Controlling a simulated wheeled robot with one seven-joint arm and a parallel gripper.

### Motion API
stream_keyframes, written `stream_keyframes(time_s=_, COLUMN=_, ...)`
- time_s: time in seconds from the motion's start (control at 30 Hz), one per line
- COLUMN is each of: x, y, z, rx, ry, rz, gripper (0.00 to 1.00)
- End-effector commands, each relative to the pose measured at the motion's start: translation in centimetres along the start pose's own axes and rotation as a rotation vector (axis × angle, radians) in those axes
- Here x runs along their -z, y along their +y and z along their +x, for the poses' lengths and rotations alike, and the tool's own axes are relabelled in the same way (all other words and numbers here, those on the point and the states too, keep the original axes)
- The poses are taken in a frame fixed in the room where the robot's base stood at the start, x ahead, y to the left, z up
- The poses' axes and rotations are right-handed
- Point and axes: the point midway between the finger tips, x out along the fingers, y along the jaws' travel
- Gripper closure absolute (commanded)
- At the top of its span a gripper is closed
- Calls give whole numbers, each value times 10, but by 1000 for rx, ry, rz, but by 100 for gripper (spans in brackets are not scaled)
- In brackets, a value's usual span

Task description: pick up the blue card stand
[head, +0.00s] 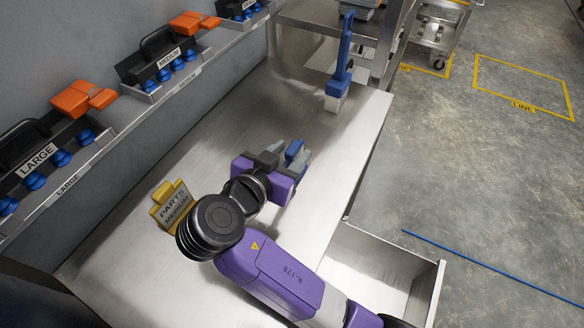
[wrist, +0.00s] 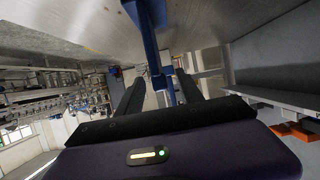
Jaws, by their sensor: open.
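The blue card stand (head: 293,149) is on the steel bench in the head view, mostly hidden by my gripper (head: 287,158). My purple gripper is open, with its grey fingers to either side of the stand's blue part. In the wrist view, which looks upside down, a blue upright piece (wrist: 151,38) that looks like the stand comes down from the bench at the top. It lines up with the gap between my two dark fingers (wrist: 158,90). I cannot tell whether either finger touches it.
A blue-handled brush (head: 341,72) with white bristles stands farther back on the bench (head: 225,130). A yellow card stand (head: 171,204) reading PARTS MEDIUM is beside my arm. A wall shelf (head: 130,108) holds black trays with blue knobs and orange clips. An open metal bin (head: 385,262) lies at right.

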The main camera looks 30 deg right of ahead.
Motion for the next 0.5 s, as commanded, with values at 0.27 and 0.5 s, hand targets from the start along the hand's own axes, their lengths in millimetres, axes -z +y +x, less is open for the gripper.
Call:
stream_keyframes(time_s=0.27, x=1, y=0, z=39, rx=-4, ry=0, rz=-1, gripper=56)
stream_keyframes(time_s=0.5, x=-1, y=0, z=47, rx=0, ry=-1, rz=-1, gripper=56)
